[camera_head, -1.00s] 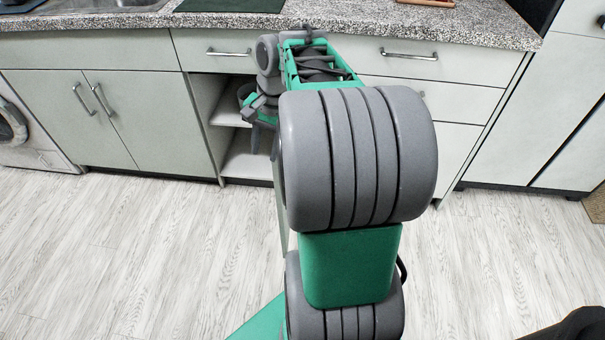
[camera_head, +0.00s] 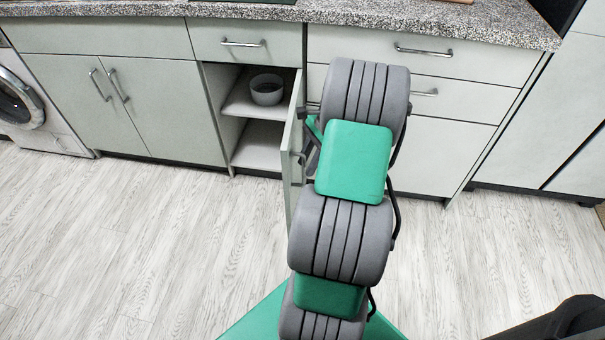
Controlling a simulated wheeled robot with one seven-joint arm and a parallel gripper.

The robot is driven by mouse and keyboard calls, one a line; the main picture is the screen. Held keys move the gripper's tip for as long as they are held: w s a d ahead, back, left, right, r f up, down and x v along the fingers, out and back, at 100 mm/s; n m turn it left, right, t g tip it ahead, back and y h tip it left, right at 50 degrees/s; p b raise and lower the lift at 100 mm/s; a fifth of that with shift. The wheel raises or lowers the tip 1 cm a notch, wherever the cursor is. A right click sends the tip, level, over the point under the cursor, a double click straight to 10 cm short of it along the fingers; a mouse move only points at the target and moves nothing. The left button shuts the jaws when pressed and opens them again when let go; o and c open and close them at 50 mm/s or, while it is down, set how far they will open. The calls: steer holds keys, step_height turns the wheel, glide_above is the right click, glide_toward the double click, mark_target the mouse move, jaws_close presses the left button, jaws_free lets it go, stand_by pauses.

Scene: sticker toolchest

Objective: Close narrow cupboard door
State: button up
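The narrow cupboard (camera_head: 228,138) stands open below a drawer, left of the middle. Its pale door (camera_head: 291,150) is swung out towards me and shows nearly edge-on, hinged on the right side of the opening. A door handle (camera_head: 299,157) shows on its right, outer face. My gripper (camera_head: 312,150) is at the right side of the door, by the handle, mostly hidden behind my arm. I cannot tell whether its fingers are open or shut, or whether they touch the door.
A grey bowl (camera_head: 267,90) sits on the cupboard's upper shelf, inside the opening. A closed double-door cupboard (camera_head: 130,105) is to the left, with a washing machine (camera_head: 30,105) beyond. Closed drawers (camera_head: 455,97) are to the right. The floor (camera_head: 130,230) in front is clear.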

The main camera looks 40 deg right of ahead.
mark_target(304, 171)
steer(key=x, duration=0.3)
steer(key=shift+a+f+b, duration=0.1)
steer(key=shift+f+b, duration=0.15)
steer(key=shift+b, duration=0.15)
jaws_close()
steer(key=shift+r, duration=0.1)
stand_by(1.0)
